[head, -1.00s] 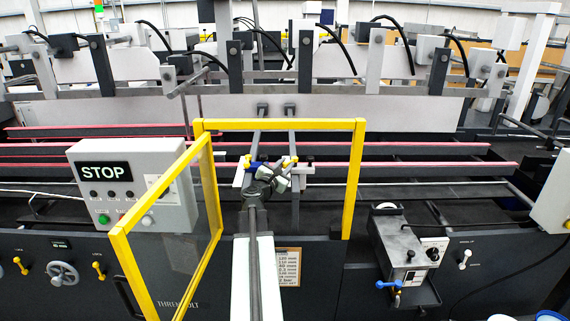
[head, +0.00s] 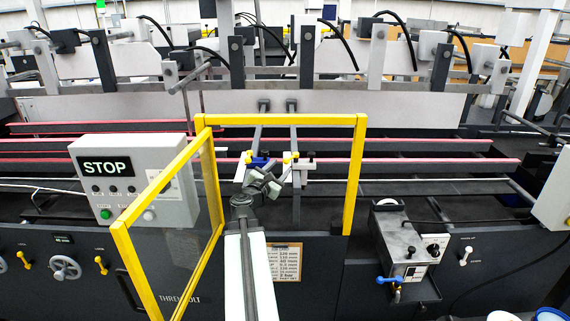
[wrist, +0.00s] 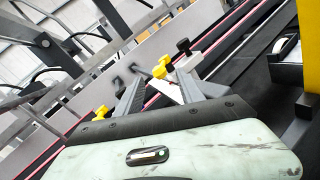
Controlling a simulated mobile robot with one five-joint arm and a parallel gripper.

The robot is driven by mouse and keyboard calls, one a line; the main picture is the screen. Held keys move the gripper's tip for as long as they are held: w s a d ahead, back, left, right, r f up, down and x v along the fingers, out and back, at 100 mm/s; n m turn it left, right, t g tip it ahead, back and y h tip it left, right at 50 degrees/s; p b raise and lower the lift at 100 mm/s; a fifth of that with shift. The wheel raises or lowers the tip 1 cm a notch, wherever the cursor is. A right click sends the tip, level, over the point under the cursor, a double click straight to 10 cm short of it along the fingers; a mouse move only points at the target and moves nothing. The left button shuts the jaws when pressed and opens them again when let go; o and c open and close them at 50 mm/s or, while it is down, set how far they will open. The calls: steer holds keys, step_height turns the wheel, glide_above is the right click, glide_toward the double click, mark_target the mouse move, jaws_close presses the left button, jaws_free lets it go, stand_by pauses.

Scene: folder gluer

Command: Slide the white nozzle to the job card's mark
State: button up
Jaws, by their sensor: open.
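In the head view the white nozzle (head: 303,169), a small white block with a black knob, sits on the rails behind the yellow guard opening. Left of it is a blue block (head: 261,161) with yellow knobs beside it. My gripper (head: 266,176) is in front of these, open and apparently empty.
A yellow guard frame (head: 354,180) surrounds the opening, with its clear door swung out at left. A STOP control box (head: 135,205) stands left of it. A grey unit with a blue lever (head: 402,250) stands at right. Long red-edged rails (head: 420,161) run across behind.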

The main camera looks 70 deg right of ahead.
mark_target(285, 162)
steer(key=shift+a, duration=0.65)
steer(key=shift+w, duration=0.1)
steer(key=shift+m+g, duration=0.4)
steer(key=shift+g, duration=0.3)
steer(key=d, duration=0.8)
steer(key=shift+s, duration=0.2)
steer(key=shift+c, duration=0.4)
jaws_close()
